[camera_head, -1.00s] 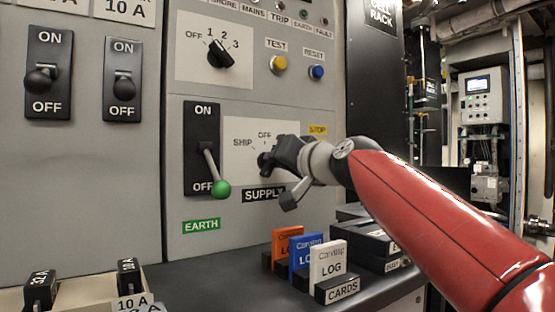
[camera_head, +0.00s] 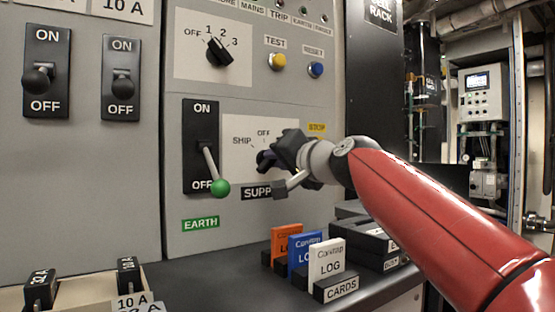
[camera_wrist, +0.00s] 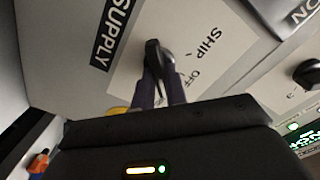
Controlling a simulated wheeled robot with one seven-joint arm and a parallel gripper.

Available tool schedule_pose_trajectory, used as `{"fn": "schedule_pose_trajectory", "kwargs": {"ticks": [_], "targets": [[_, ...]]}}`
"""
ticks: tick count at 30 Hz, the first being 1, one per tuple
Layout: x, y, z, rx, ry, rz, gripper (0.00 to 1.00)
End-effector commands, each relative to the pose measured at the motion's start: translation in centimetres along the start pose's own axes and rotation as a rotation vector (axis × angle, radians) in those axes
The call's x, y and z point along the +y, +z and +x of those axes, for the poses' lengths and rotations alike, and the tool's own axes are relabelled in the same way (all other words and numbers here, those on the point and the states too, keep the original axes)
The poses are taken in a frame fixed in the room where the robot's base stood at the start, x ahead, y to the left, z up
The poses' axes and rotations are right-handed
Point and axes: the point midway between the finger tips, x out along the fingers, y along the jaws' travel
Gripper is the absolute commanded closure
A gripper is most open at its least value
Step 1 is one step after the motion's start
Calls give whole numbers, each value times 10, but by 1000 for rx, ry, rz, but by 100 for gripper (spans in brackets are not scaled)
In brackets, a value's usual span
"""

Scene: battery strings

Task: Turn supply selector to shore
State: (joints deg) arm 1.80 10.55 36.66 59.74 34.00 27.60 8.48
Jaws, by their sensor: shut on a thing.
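The supply selector is a black knob (camera_head: 262,158) on a white plate (camera_head: 236,128), above the "SUPPLY" label. The words SHIP and OFF show on the plate; my gripper and wrist hide its right part. In the wrist view the selector knob (camera_wrist: 153,50) stands between the two finger ends. My gripper (camera_head: 269,158) is shut on this knob. Its fingers also show in the wrist view (camera_wrist: 160,85), one on each side of the knob. The mark the knob points to cannot be made out.
A lever with a green ball (camera_head: 219,188) hangs close left of the plate. A rotary knob (camera_head: 218,52), a yellow button (camera_head: 278,62) and a blue button (camera_head: 316,69) sit above.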

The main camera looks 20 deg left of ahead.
Motion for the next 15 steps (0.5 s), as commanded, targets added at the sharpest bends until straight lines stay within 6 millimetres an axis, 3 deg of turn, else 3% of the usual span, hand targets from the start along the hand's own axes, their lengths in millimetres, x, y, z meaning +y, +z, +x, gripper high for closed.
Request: {"fn": "schedule_pose_trajectory", "kwargs": {"ticks": [1,2,6,15], "targets": [[1,1,1,-3,1,3,100],[1,1,1,-4,1,3,85],[1,1,0,-3,1,2,67],[1,0,-1,0,0,0,65]]}}
